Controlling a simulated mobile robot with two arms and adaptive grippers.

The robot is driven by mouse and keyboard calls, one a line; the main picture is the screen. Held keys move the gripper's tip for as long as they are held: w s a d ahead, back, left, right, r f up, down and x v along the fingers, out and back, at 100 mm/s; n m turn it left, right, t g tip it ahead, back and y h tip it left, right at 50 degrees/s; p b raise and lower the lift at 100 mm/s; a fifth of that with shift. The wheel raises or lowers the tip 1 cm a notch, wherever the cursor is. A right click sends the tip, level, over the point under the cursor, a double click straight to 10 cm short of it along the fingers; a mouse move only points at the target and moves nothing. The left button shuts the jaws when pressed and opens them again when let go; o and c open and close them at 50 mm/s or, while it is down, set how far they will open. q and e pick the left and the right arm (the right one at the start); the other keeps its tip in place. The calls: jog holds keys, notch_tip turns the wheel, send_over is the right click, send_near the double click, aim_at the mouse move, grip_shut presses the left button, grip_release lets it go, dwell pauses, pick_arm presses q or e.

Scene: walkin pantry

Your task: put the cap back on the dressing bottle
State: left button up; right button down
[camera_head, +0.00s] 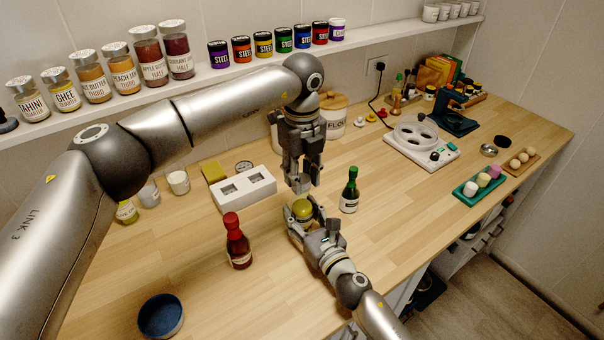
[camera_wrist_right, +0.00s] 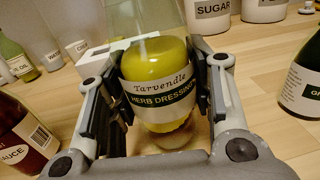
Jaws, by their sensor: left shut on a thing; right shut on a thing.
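The dressing bottle (camera_head: 302,208) is yellow-green and stands on the counter between the fingers of my right gripper (camera_head: 306,214). In the right wrist view the bottle (camera_wrist_right: 155,62) is upright, its label reading "Tarvendle Herb Dressing". My right gripper (camera_wrist_right: 165,92) is shut on it from both sides. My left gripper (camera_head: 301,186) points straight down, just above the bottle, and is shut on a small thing. Its fingers hide that thing, so I cannot make out the cap. The bottle's mouth is also not clearly seen.
A red sauce bottle (camera_head: 238,247) stands to the left and a dark green bottle (camera_head: 350,192) close to the right. A white block with square openings (camera_head: 262,194) lies behind left. A blue bowl (camera_head: 160,316) is at the front left. The front middle counter is clear.

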pick_arm(q)
jog(key=m, duration=2.4)
jog(key=o, duration=1.2)
notch_tip(320, 180, up, 12)
jog(key=shift+f, duration=0.1)
